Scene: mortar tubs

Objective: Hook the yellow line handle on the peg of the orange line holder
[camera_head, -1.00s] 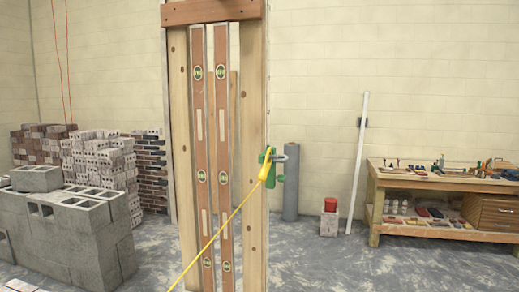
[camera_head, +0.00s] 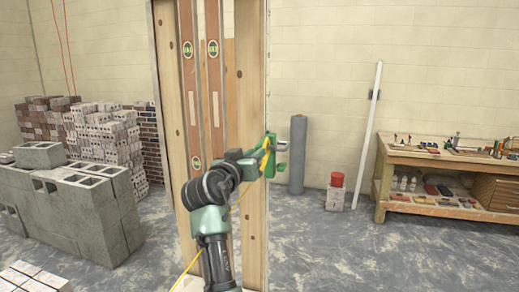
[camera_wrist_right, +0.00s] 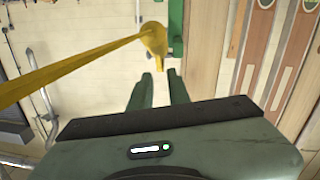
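The yellow line handle (camera_head: 266,153) is at the right edge of the wooden post, beside a green bracket (camera_head: 281,166). I cannot tell whether it rests on a peg. Its yellow line (camera_head: 190,265) runs to the lower left, partly behind my right arm. My right gripper (camera_head: 262,166) is close to the handle. In the right wrist view, my right gripper (camera_wrist_right: 158,86) has its two green fingers apart with nothing between them. The yellow handle (camera_wrist_right: 153,38) shows just beyond the fingertips. No orange line holder is clearly visible. My left gripper is not in view.
The wooden posts (camera_head: 250,80) with two long spirit levels (camera_head: 213,75) stand directly behind my right arm. Grey blocks (camera_head: 75,210) and brick stacks (camera_head: 100,140) are at left. A workbench (camera_head: 440,160) is at right, with open floor before it.

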